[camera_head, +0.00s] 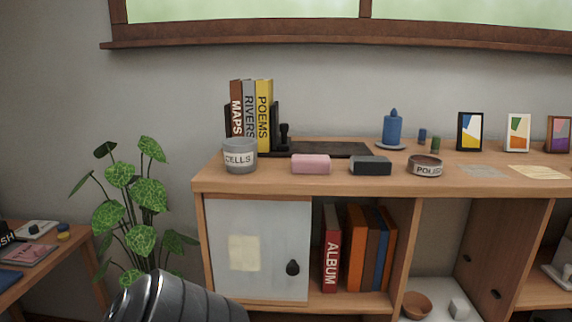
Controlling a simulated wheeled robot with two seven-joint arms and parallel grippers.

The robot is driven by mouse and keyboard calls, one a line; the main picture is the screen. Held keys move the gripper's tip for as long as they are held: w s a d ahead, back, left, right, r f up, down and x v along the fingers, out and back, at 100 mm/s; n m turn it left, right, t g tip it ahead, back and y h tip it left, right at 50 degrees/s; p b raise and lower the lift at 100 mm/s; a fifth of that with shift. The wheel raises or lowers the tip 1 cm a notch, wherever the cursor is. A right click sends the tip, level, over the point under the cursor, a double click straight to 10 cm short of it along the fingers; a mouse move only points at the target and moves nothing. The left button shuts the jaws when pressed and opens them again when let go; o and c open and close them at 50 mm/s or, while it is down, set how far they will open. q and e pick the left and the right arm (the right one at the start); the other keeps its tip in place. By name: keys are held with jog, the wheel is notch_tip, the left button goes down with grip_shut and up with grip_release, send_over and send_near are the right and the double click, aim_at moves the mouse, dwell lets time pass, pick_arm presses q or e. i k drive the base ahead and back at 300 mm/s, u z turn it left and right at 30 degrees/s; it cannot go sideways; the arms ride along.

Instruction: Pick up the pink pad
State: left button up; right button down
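The pink pad (310,164) is a small rounded block lying on the wooden cabinet top (340,184), near its front edge. A similar dark grey block (370,166) lies to its right, with a gap between them. A grey pot labelled CELLS (240,156) stands to its left. A black tray (335,149) lies behind the pad. Neither of my grippers shows in the head view. A dark, ribbed, rounded part at the bottom left looks like a link of my arm.
Upright books (264,112) stand at the back left. A POLISH tin (425,166), a blue candle (392,128) and small frames (470,131) are to the right. A leafy plant (140,200) stands left of the cabinet. The surface in front of the pad is clear.

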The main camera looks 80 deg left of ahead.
aim_at(301, 163)
jog(key=u, duration=1.8)
